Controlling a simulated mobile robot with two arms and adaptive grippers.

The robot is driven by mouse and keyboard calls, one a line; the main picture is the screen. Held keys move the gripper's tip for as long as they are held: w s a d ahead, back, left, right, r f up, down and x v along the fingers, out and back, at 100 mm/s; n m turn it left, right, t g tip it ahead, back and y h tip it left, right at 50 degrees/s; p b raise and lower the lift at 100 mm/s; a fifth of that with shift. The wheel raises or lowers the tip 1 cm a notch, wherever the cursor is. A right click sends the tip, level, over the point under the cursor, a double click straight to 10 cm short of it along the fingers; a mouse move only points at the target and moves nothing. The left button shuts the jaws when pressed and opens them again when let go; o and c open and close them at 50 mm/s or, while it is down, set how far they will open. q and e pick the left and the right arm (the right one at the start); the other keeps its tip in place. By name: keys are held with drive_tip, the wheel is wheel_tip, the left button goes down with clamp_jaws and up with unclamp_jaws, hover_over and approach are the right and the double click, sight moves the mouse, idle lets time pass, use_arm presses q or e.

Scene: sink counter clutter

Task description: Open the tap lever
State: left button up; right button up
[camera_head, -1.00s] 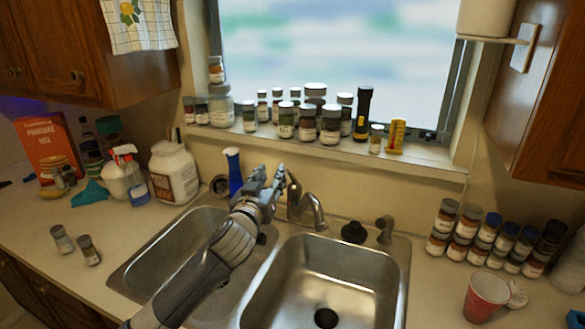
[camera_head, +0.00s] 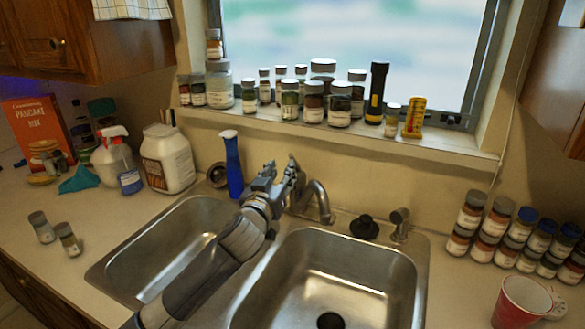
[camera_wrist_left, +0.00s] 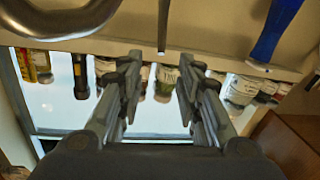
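The metal tap (camera_head: 319,202) stands behind the double sink, its curved spout over the divider and right basin. My left gripper (camera_head: 281,168) is at the tap's left side and covers most of the lever in the head view. In the left wrist view, the gripper (camera_wrist_left: 160,88) is open with nothing between its fingers. The thin tap lever (camera_wrist_left: 163,25) shows there, in line with the finger gap and apart from both fingertips. The spout (camera_wrist_left: 60,25) curves at upper left in that view. My right gripper is not in view.
A blue bottle (camera_head: 232,165) stands close left of my gripper. Several jars and a black flashlight (camera_head: 376,95) line the windowsill behind. A black stopper (camera_head: 364,227) sits right of the tap. Stacked spice jars (camera_head: 510,235) and a red cup (camera_head: 521,302) are at right.

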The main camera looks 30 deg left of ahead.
sight(292, 158)
use_arm(q)
drive_tip(key=shift+f+p+x, duration=0.2)
drive_tip(key=shift+p+x, duration=0.15)
drive_tip(key=shift+x, duration=1.45)
drive_tip(key=shift+f+p+x, duration=0.25)
drive_tip(key=shift+p+x, duration=0.05)
drive_tip(key=shift+x, duration=1.55)
drive_tip(key=shift+f+p+x, duration=0.2)
drive_tip(key=shift+p+x, duration=0.15)
drive_tip(key=shift+x, duration=1.45)
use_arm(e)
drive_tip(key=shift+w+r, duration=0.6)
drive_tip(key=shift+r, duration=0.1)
use_arm(q)
clamp_jaws()
